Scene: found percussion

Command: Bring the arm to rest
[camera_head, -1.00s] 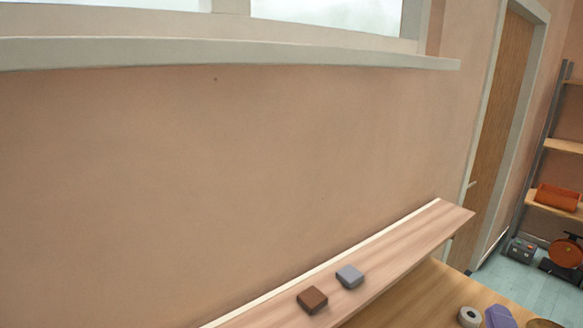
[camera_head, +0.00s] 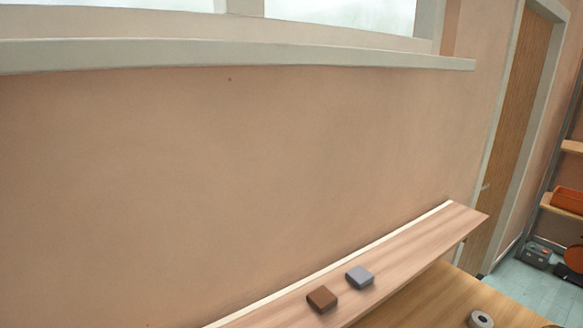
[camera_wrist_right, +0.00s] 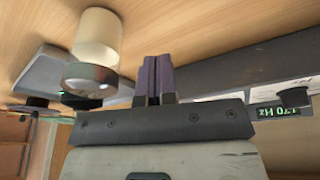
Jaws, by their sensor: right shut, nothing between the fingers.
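My right gripper (camera_wrist_right: 156,62) shows in the right wrist view. Its two purple-grey fingers are together, with nothing held between them. A wooden surface (camera_wrist_right: 225,25) fills the background beyond the fingertips. A cream cylinder with a shiny metal end (camera_wrist_right: 97,38) is beside the fingers on the left; I cannot tell the gap. Neither gripper shows in the head view, and my left gripper is in no view.
In the wrist view, a dark bar (camera_wrist_right: 235,66) lies right of the fingers, near a green display (camera_wrist_right: 277,112) reading "170 Hz". In the head view, a brown block (camera_head: 322,299) and a grey block (camera_head: 359,277) sit on a narrow shelf (camera_head: 440,232) along the wall.

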